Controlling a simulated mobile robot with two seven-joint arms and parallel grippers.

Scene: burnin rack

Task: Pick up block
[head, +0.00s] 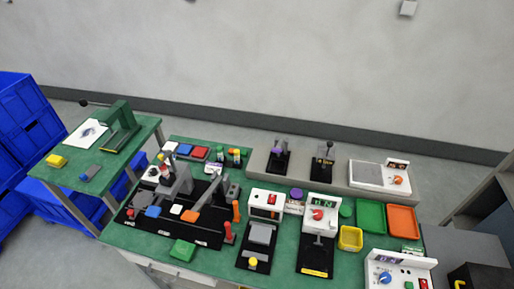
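Several small blocks could be the block of the task; I cannot tell which one is meant. A blue block (153,211), a white block (176,209) and an orange block (190,216) lie on the black board (150,230). A green block (183,250) lies near the board's front edge. A yellow block (57,160) sits on the small green table at the left. Blue and red flat pieces (200,152) lie at the back of the main bench. Neither of my grippers is in view.
Grey upright fixtures (178,180) stand on the black board. White control boxes (267,203) and black-based stations fill the bench middle. A green tray (370,216), an orange tray (403,221) and a yellow bin (350,238) are at the right. Blue crates (28,120) stand far left.

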